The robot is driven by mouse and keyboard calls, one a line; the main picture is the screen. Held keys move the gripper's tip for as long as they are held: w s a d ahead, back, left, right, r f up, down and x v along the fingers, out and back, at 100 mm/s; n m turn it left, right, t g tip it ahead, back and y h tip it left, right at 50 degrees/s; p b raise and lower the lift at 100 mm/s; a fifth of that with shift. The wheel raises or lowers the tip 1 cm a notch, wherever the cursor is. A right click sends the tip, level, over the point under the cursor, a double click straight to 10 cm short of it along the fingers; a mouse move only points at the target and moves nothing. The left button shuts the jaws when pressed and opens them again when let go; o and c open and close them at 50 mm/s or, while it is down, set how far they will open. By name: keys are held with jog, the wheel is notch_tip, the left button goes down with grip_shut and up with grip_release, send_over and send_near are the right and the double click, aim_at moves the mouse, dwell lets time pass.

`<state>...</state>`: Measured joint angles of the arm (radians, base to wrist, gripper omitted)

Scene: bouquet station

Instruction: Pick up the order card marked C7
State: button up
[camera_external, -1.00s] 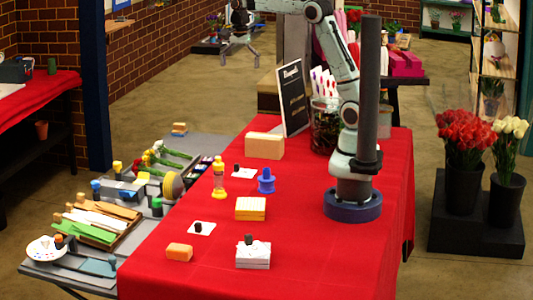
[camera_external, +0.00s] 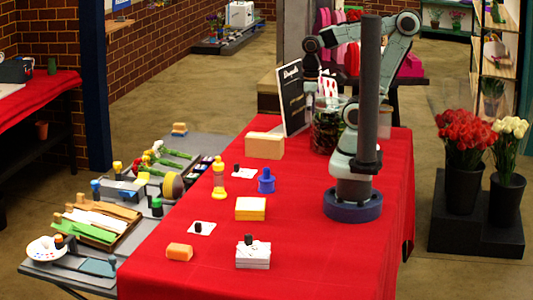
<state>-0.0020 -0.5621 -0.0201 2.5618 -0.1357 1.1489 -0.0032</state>
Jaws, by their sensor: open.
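Small white cards lie on the red table: one single card (camera_external: 201,229) at the front left, another card (camera_external: 245,172) farther back, and a stack of cards (camera_external: 253,259) at the front. Each has a small dark piece on it. Their markings are too small to read, so I cannot tell which is C7. My gripper (camera_external: 322,76) is open, high over the back of the table, near the black sign and the glass jar. Its fingers are partly lost against the clutter, and it is well away from these cards.
A black sign (camera_external: 292,99) and a glass jar (camera_external: 327,132) stand at the back. The front right is clear.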

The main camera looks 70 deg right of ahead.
jog(key=c, duration=0.9)
